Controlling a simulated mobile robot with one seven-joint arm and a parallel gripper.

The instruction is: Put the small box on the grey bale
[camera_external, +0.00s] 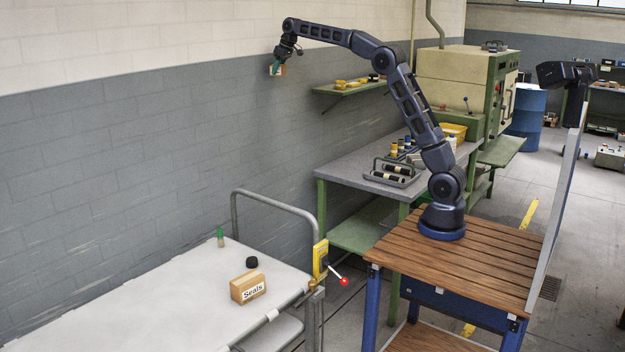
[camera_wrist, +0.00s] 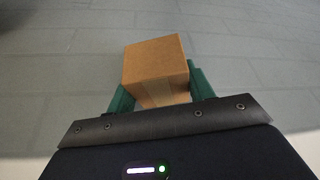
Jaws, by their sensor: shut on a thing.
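My gripper (camera_external: 280,66) is raised high in front of the wall, at the end of the outstretched arm. It is shut on the small box (camera_wrist: 157,62), a brown cardboard cube with a paler tape strip. In the wrist view the green fingers grip it on its left and right sides. In the external view the box shows small and partly covered by the fingers. A wide, flat, pale grey block (camera_external: 130,305) at lower left looks like the grey bale, though I cannot tell for certain. The gripper and box are well above it and farther back, apart from it.
On the pale surface are a tan box marked Seals (camera_external: 247,287), a small black object (camera_external: 252,262) and a green-topped object (camera_external: 220,237). A grey rail (camera_external: 275,198) with a yellow control box (camera_external: 320,260) stands at its far end. The surface's left part is clear.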

